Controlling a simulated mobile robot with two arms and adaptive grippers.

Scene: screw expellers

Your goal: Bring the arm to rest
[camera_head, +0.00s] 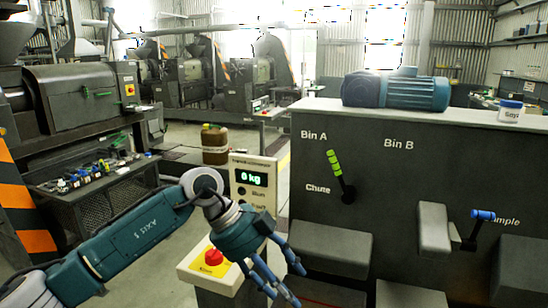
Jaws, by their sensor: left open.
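My left arm (130,243) comes in from the lower left and reaches to the middle of the head view. My left gripper (283,277) is at its end, fingers spread and pointing down to the right. It is open, and nothing shows between its fingers. It is in front of a dark cabinet and to the right of a red stop button (213,257). My right gripper does not show.
A control panel (252,183) reading "0 kg" stands just behind my left wrist. The cabinet (375,150) carries a green-handled lever (335,163), a blue-handled lever (482,215) and a blue motor (395,90) on top. Floor (180,165) shows behind the arm.

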